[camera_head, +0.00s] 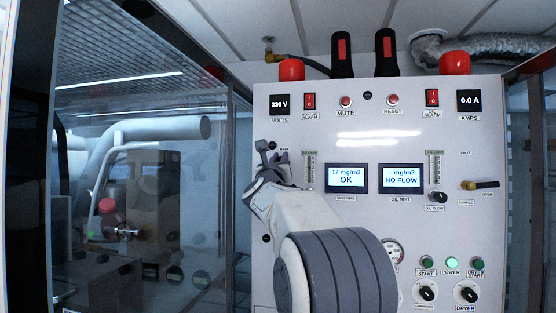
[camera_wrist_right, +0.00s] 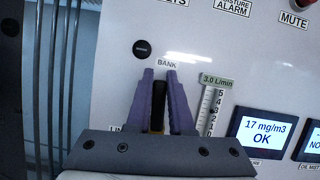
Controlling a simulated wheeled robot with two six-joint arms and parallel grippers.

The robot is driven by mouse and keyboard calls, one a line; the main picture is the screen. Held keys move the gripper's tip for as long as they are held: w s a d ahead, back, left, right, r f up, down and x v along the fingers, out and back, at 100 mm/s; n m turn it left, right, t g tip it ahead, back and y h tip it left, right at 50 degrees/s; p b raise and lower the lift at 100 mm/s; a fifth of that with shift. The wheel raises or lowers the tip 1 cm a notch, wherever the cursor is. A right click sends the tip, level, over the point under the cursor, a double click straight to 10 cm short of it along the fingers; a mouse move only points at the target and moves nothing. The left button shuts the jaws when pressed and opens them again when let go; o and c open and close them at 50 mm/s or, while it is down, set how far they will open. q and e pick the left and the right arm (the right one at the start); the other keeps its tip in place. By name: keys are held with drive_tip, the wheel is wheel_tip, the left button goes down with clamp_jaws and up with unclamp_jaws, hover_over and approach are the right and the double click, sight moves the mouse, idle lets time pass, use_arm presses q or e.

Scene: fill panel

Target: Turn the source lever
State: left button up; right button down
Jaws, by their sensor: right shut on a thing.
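The source lever (camera_wrist_right: 157,119) is a narrow dark and yellow handle on the left side of the white panel, below a BANK label. In the right wrist view it sits between the two purple fingers of my right gripper (camera_wrist_right: 160,82), which is shut on it. The handle points up toward the BANK label; a partly covered label, starting with LIN, shows at left. In the head view my right gripper (camera_head: 269,158) is at the panel's left edge, and it hides most of the lever. My left gripper is not in view.
The panel (camera_head: 365,135) has a flowmeter (camera_wrist_right: 207,110) close right of the gripper, then the moisture display (camera_head: 346,178) reading OK and the oil mist display (camera_head: 401,179) reading NO FLOW. A sample lever (camera_head: 486,185) is at far right. Glass and pipes stand left.

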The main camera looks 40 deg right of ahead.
drive_tip(key=shift+w+a+f+n+t+y+b, duration=0.15)
drive_tip(key=shift+n+t+y+b, duration=0.1)
drive_tip(key=shift+n, duration=0.35)
drive_tip(key=shift+w+a+f+n+t+y+b, duration=0.15)
drive_tip(key=shift+n+t+b, duration=0.1)
drive_tip(key=shift+n, duration=0.35)
drive_tip(key=w+a+f+n+y+p, duration=0.1)
drive_tip(key=f+n+y+p, duration=0.1)
drive_tip(key=n, duration=0.7)
drive_tip(key=w+a+f+n+y+p, duration=0.2)
drive_tip(key=n+y+p, duration=0.2)
drive_tip(key=n, duration=0.5)
drive_tip(key=shift+w+f+y, duration=0.3)
drive_tip(key=shift+y, duration=0.4)
drive_tip(key=shift+a+f+n, duration=0.1)
drive_tip(key=shift+f+n, duration=0.05)
drive_tip(key=shift+n, duration=0.15)
